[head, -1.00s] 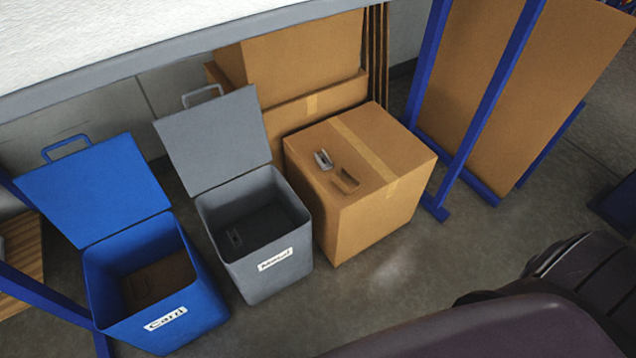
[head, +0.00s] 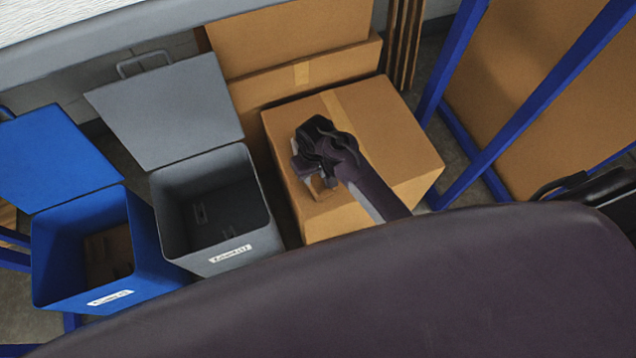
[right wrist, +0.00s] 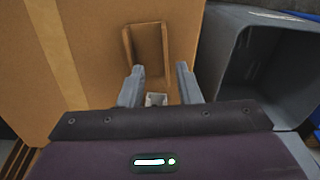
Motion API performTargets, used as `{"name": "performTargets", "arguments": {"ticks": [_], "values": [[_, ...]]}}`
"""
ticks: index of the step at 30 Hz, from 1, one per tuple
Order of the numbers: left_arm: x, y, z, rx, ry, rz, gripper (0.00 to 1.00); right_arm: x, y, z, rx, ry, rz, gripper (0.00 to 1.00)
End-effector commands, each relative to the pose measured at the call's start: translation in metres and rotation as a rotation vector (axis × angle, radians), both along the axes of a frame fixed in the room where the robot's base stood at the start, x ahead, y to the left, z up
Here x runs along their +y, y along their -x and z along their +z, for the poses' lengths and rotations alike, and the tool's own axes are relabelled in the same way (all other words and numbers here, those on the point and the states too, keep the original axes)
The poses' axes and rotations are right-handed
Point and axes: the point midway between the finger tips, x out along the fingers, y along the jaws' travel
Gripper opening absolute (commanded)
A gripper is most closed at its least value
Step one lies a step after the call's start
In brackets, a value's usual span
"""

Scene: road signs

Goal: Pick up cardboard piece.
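The cardboard piece (right wrist: 147,48) is a small brown folded channel on top of the big taped cardboard box (head: 408,150). In the right wrist view it lies just beyond my right gripper's fingertips. A small metal piece (right wrist: 156,99) shows between the fingers, nearer the palm; I cannot tell its height relative to them. My right gripper (head: 312,180) is over the box top, and the right wrist view shows its two fingers (right wrist: 160,74) apart with nothing clamped. In the head view the gripper hides most of both small pieces. My left gripper is not in view.
The open grey bin (head: 212,255) stands left of the box, with the open blue bin (head: 85,293) further left. Each has a piece inside. More cartons (head: 300,75) are stacked behind. A blue rack frame (head: 500,140) with large cardboard sheets stands to the right.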

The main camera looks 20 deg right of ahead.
Motion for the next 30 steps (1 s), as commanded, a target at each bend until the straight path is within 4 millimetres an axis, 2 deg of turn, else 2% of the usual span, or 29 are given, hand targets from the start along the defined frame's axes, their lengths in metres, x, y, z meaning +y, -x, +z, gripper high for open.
{"name": "performTargets", "arguments": {"ticks": [2, 5, 21, 29, 30], "values": [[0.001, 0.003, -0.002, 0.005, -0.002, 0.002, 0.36, 0.003, -0.008, 0.003, 0.010, 0.007, 0.003, 0.31], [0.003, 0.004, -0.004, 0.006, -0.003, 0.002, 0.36, 0.004, -0.011, -0.002, 0.019, 0.011, 0.003, 0.31], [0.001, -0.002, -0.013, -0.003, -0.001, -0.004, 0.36, 0.007, -0.006, -0.070, 0.017, 0.011, 0.002, 0.31], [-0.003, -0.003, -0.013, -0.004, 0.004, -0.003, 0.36, 0.007, -0.005, -0.072, 0.017, 0.011, 0.002, 0.31], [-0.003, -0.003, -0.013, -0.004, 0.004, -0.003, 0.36, 0.007, -0.005, -0.072, 0.017, 0.011, 0.002, 0.28]]}}
